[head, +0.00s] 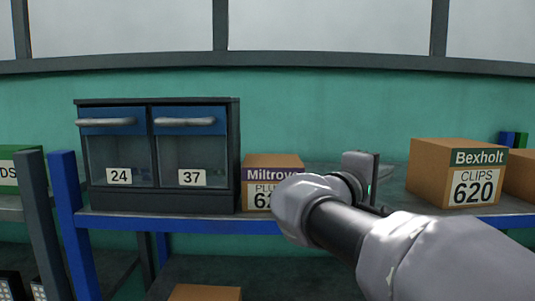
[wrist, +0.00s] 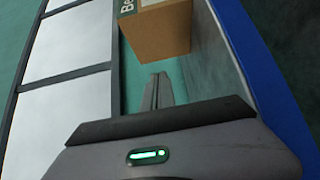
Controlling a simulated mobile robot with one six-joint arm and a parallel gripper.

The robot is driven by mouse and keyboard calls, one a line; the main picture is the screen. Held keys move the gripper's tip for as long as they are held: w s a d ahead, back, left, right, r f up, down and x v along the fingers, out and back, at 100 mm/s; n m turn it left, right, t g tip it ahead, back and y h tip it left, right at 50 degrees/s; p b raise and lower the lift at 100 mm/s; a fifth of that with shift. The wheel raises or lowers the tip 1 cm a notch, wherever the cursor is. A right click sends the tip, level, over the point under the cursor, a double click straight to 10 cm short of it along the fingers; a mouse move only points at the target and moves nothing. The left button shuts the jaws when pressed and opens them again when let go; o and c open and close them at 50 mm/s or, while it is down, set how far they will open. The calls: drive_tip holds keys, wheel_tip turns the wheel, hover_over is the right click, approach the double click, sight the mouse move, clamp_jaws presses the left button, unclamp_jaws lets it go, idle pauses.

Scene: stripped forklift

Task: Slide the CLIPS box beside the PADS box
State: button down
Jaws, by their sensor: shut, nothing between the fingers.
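The CLIPS box (head: 430,172) is a brown carton with a green "Bexholt" band and "620", on the shelf at the right in the head view. Its brown side shows at the top of the wrist view (wrist: 160,38), ahead of my fingers. My gripper (head: 377,192) is to the left of the CLIPS box, shut and empty, apart from it in the head view. The shut fingers also show in the wrist view (wrist: 158,90). A green box (head: 8,178) at the far left edge shows only "DS" on its label; the rest is cut off. It looks like the PADS box.
A dark two-drawer cabinet (head: 158,203) marked 24 and 37 stands on the blue-edged shelf (head: 180,223), between the green box and the CLIPS box. A "Miltrove" carton (head: 270,160) sits right of it, partly behind my arm. Another brown box (head: 521,175) is right of the CLIPS box.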

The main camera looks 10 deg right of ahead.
sight(420, 166)
drive_tip(key=x, duration=0.2)
drive_tip(key=p+x, duration=0.1)
drive_tip(key=x, duration=0.5)
drive_tip(key=shift+s+f+p, duration=0.2)
drive_tip(key=shift+f+p, duration=0.1)
drive_tip(key=shift+s+d+r+p, duration=0.15)
drive_tip(key=shift+s+d+p, duration=0.25)
drive_tip(key=shift+s+d, duration=0.6)
drive_tip(key=shift+w+d, duration=0.4)
drive_tip(key=shift+s, duration=0.15)
drive_tip(key=d+b, duration=0.2)
drive_tip(key=s+d+b, duration=0.1)
drive_tip(key=d+b, duration=0.1)
drive_tip(key=d, duration=0.1)
drive_tip(key=s+d+b, duration=0.1)
drive_tip(key=d+b, duration=0.1)
drive_tip(key=shift+s+d+f, duration=0.15)
drive_tip(key=shift+d+f, duration=0.1)
drive_tip(key=shift+f, duration=0.1)
drive_tip(key=shift+s+d+r, duration=0.1)
drive_tip(key=shift+d+r, duration=0.1)
drive_tip(key=shift+d, duration=0.15)
drive_tip(key=shift+a+b, duration=0.1)
drive_tip(key=shift+b, duration=0.2)
